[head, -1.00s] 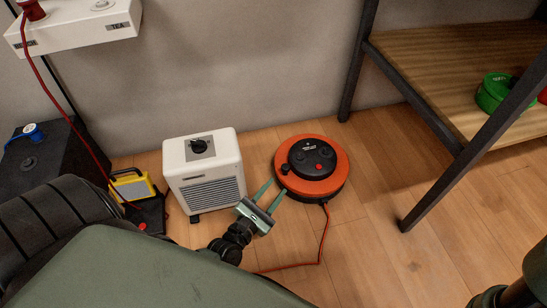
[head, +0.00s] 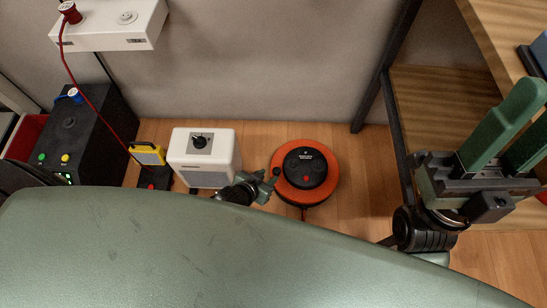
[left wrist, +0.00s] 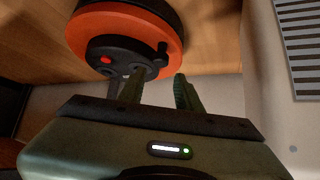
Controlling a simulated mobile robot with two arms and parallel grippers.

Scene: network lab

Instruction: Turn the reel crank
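The reel (head: 328,192) is an orange and black disc on the floor, with a red button on its black hub (head: 305,165). Its crank knob (head: 276,171) is a small black peg at the hub's left edge. In the left wrist view the knob (left wrist: 162,48) stands just beyond the fingertips, about in line with the gap between them. My left gripper (head: 270,181) is open beside the knob; its fingers (left wrist: 155,78) show apart and empty. Whether they touch the knob I cannot tell. My right gripper (head: 533,110) is open and empty, raised at the right.
A white heater (head: 204,158) stands close left of the reel. A yellow device (head: 147,154) and a black box (head: 78,135) are farther left. A shelf rack (head: 420,105) stands to the right. Bare floor lies between reel and rack.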

